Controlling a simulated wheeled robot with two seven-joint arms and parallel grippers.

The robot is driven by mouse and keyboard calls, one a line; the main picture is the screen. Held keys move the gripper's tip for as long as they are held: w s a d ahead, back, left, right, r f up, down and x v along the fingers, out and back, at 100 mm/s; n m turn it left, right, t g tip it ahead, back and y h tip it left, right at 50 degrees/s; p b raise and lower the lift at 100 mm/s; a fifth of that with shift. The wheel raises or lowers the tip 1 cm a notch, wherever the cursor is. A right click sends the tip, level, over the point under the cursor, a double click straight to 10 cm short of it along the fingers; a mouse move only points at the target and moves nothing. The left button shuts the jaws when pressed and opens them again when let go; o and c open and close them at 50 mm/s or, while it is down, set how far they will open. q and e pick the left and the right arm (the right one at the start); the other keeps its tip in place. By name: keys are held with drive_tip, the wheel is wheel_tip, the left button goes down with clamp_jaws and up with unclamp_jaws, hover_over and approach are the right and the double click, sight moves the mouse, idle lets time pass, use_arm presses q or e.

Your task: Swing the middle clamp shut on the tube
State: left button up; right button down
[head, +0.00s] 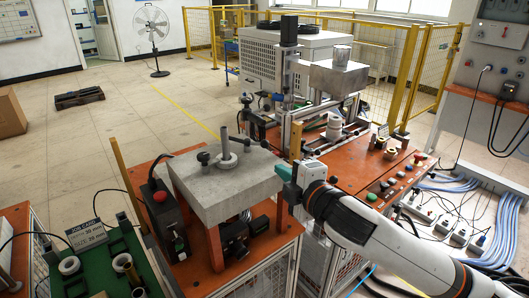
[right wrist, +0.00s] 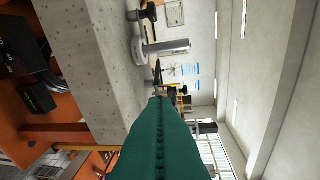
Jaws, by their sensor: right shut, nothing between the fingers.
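A grey tube (head: 225,143) stands upright in a round collar (head: 227,162) on a grey block (head: 220,200). A dark-knobbed clamp part (head: 203,158) sits left of the tube and another dark knob (head: 264,144) right of it; which belongs to the middle clamp I cannot tell. The right wrist view is turned sideways and shows the tube (right wrist: 168,47) beyond the block's edge (right wrist: 95,60). My right gripper (head: 281,172) is shut and empty at the block's right edge; its teal fingers (right wrist: 160,105) fill the lower middle of the wrist view. My left gripper is not in view.
The block rests on an orange-topped cart (head: 275,240) with a black control box (head: 165,215) at its left. A machine with a grey box (head: 338,77) and a button panel (head: 395,187) stand behind and right. A green tray (head: 110,240) is at lower left.

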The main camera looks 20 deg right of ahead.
drive_tip(key=shift+w, duration=0.15)
drive_tip(key=p, duration=0.3)
approach(262, 145)
drive_tip(key=a, duration=0.1)
drive_tip(key=w+a, duration=0.2)
drive_tip(key=shift+a+r, duration=0.1)
drive_tip(key=shift+a, duration=0.3)
drive_tip(key=w, duration=0.1)
drive_tip(key=w+d, duration=0.1)
drive_tip(key=w, duration=0.1)
drive_tip(key=shift+w+d+f+p, duration=0.1)
drive_tip(key=shift+d+f+p, duration=0.1)
drive_tip(key=shift+f+p, duration=0.2)
drive_tip(key=shift+w+d+f, duration=0.2)
drive_tip(key=shift+w+d, duration=0.1)
drive_tip(key=shift+w, duration=0.1)
drive_tip(key=shift+d, duration=0.1)
drive_tip(key=shift+d, duration=0.1)
drive_tip(key=shift+d+n+y+p, duration=0.2)
drive_tip(key=shift+n+y+p, duration=0.2)
drive_tip(key=shift+p, duration=0.1)
